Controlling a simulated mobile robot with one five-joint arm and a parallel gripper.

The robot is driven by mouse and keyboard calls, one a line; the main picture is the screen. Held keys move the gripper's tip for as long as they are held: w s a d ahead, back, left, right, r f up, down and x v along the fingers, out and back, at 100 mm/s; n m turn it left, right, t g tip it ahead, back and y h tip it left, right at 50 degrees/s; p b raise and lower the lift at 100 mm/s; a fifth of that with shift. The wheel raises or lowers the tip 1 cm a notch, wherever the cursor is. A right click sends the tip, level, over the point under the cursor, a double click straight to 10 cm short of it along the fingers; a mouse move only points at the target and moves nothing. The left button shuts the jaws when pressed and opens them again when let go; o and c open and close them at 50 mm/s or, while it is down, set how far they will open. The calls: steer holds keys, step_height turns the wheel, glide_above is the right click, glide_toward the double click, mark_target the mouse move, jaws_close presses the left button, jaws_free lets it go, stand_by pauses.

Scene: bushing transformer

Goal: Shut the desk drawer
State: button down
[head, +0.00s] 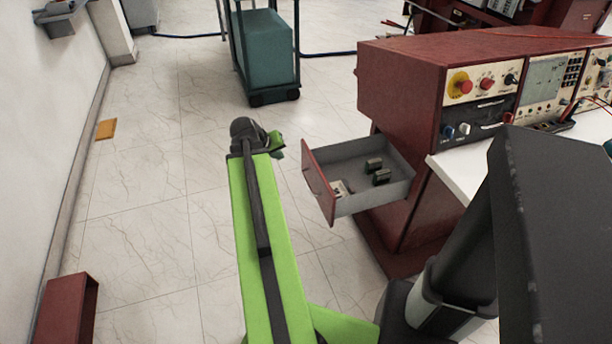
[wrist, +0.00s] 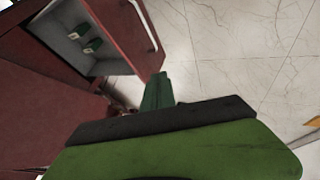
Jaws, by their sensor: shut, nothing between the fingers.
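The desk drawer (head: 318,184) is pulled out of the red desk (head: 402,110). It has a red front and a grey inside. In the wrist view the drawer front (wrist: 122,30) shows at the upper left, with a pale handle along its outer edge. My gripper (head: 278,146) is shut and empty, off the outer side of the drawer front, to its left in the head view. In the wrist view my gripper (wrist: 158,88) is close to the lower end of the drawer front. I cannot tell whether they touch.
Small green parts (head: 376,170) lie in the drawer. A teal cart (head: 266,55) stands behind, and a white worktop (head: 458,164) adjoins the desk at right. A red box (head: 66,308) is at the lower left. The tiled floor left of my arm is mostly clear.

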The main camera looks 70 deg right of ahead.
steer(key=s+d, duration=0.2)
steer(key=b, duration=0.8)
glide_toward(310, 162)
steer(key=shift+x, duration=2.15)
